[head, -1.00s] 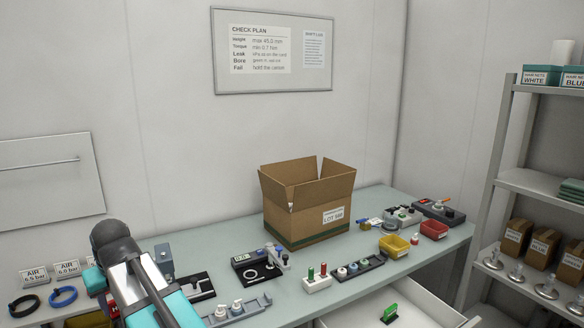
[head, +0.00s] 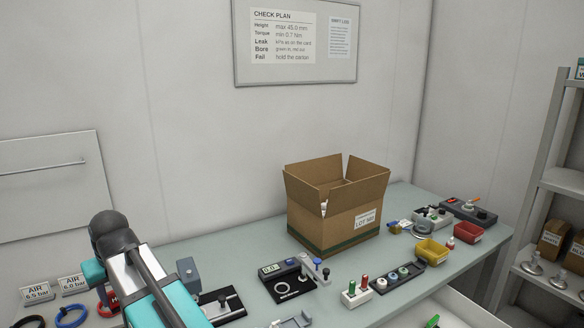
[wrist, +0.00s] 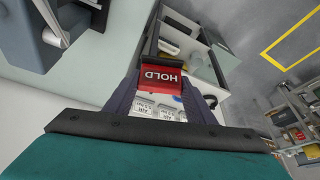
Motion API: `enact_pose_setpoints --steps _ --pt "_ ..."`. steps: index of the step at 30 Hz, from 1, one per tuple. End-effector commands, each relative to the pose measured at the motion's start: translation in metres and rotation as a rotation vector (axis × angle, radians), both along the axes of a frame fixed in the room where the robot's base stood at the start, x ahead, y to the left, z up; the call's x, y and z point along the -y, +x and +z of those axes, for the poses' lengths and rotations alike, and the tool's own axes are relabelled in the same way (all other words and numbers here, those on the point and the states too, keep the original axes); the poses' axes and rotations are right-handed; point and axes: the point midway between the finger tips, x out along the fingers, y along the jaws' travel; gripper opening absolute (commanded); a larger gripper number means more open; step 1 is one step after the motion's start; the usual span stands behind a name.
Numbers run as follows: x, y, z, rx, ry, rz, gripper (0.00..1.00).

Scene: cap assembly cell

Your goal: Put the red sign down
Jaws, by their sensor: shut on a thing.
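The red sign (wrist: 161,79) with white HOLD lettering is between the fingers of my gripper (wrist: 160,92) in the wrist view, its lettering upside down there. My gripper is shut on it. My arm hides the rest of the sign and the gripper there. I cannot tell whether the sign touches a surface.
White AIR cards (head: 36,291) and blue and black rings (head: 71,317) lie at the lower left. An open carton (head: 336,215) stands on the bench (head: 235,251), with fixtures and small yellow and red bins (head: 468,233) to its right. A check plan board (head: 300,42) hangs above.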

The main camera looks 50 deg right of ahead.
Motion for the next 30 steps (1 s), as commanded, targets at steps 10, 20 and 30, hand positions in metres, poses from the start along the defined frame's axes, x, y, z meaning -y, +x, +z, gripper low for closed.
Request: enact_pose_setpoints --steps 10,20,30 --pt "-0.006 0.0 0.0 0.0 0.0 0.009 0.27" --pt "-0.002 0.003 0.003 0.0 0.0 0.008 0.27" --pt "0.064 0.028 0.03 -0.008 -0.001 -0.03 0.27"
